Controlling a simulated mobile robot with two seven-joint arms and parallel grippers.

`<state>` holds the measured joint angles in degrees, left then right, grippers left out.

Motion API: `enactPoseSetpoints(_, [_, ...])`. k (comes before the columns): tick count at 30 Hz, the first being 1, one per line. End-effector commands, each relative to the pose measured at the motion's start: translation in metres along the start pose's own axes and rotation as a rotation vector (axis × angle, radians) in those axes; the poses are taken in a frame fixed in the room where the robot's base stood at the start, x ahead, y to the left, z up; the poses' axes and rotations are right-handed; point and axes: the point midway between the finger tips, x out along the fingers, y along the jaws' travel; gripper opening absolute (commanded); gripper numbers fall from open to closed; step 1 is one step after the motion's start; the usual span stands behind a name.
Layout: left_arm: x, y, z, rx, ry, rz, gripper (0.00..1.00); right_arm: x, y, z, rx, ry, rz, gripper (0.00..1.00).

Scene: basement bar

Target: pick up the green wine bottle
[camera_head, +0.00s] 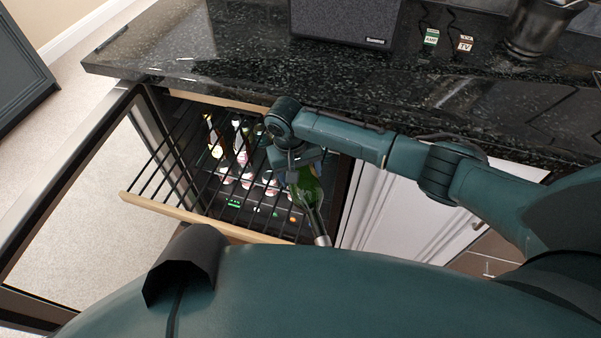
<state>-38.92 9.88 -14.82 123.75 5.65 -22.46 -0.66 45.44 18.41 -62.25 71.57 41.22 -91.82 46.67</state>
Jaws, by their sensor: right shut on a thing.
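The green wine bottle (308,190) is tilted in front of the open wine fridge, with its silver-capped neck (321,237) pointing down toward my body. My right gripper (298,170) is shut on the bottle near its upper end in the picture. The gripper partly hides the bottle's far end. The bottle overlaps the right side of the pulled-out wire rack; I cannot tell whether it touches it. My left gripper is not in view.
The wire rack (158,204) with a wooden front edge sticks out of the fridge, with several bottles below it. The glass fridge door (90,190) stands open at left. A dark stone counter (220,50) with a speaker (345,18) is above. White cabinet doors (395,215) are at right.

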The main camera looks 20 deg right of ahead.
Motion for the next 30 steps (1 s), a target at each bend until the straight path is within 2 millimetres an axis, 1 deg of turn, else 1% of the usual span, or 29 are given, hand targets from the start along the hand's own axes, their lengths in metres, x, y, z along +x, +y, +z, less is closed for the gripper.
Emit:
enactPoseSetpoints(1, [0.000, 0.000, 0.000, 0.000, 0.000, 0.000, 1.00, 0.000, 0.000, 0.000, 0.000, 0.000, 0.001, 0.26])
enactPoseSetpoints(8, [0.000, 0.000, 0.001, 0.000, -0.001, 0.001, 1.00, 0.000, 0.000, 0.000, -0.001, 0.000, 0.001, 0.07])
enactPoseSetpoints(9, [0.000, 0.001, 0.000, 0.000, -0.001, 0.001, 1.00, -0.003, 0.000, -0.002, 0.000, 0.004, -0.001, 0.05])
enactPoseSetpoints(17, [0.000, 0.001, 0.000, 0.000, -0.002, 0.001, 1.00, -0.003, 0.000, -0.001, 0.000, 0.004, -0.001, 0.05])
enactPoseSetpoints(23, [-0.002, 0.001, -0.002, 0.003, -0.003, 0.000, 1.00, -0.013, -0.004, 0.006, -0.001, 0.004, -0.004, 0.05])
enactPoseSetpoints(26, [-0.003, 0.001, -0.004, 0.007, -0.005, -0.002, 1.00, -0.022, -0.007, 0.014, -0.002, 0.003, -0.005, 0.05])
enactPoseSetpoints(30, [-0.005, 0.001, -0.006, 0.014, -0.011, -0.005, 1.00, -0.037, -0.019, 0.036, -0.005, 0.003, -0.006, 0.05])
